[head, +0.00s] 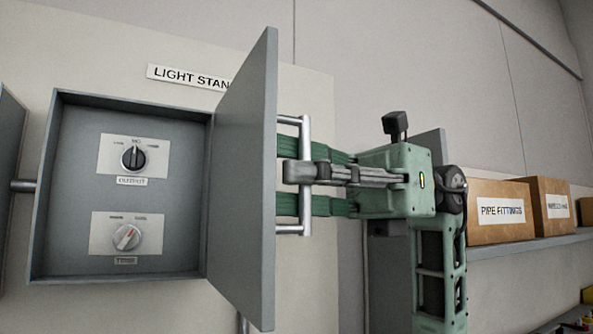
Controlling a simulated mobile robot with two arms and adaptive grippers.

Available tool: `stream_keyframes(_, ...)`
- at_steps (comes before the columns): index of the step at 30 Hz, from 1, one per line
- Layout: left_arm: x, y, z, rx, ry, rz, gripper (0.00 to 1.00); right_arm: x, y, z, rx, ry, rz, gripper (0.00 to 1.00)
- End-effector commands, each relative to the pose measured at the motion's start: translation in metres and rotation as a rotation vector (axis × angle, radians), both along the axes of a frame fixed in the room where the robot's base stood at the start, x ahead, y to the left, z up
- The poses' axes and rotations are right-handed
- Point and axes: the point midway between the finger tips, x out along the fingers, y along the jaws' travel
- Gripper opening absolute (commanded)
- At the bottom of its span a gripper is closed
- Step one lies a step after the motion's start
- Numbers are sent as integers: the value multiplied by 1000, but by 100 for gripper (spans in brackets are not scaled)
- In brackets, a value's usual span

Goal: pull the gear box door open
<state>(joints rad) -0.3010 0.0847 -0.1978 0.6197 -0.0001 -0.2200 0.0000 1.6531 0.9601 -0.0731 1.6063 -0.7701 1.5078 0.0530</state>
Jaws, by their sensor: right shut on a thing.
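The grey gear box door (241,185) is swung open on its right-hand hinge side and stands out towards me, nearly edge-on. A metal bar handle (305,222) is on the door's outer face. My right gripper (302,172) comes in from the right and is shut on the handle at its middle. My left gripper is not in view.
A sign reading "LIGHT STAN..." (185,77) is partly hidden behind the door. Cardboard boxes (500,211) stand on a shelf (530,244) at the right. Another grey box edge (8,150) shows at far left. The space before the open box is clear.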

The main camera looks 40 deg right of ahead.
Motion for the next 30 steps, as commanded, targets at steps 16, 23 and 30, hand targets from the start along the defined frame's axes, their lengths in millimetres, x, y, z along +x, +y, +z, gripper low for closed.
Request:
stream_keyframes(16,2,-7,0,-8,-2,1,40,0,0,1,1,0,-1,17)
stream_keyframes(23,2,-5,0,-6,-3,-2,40,-1,-7,0,1,1,-3,17)
stream_keyframes(30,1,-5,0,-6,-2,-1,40,-8,-51,1,5,1,-4,17)
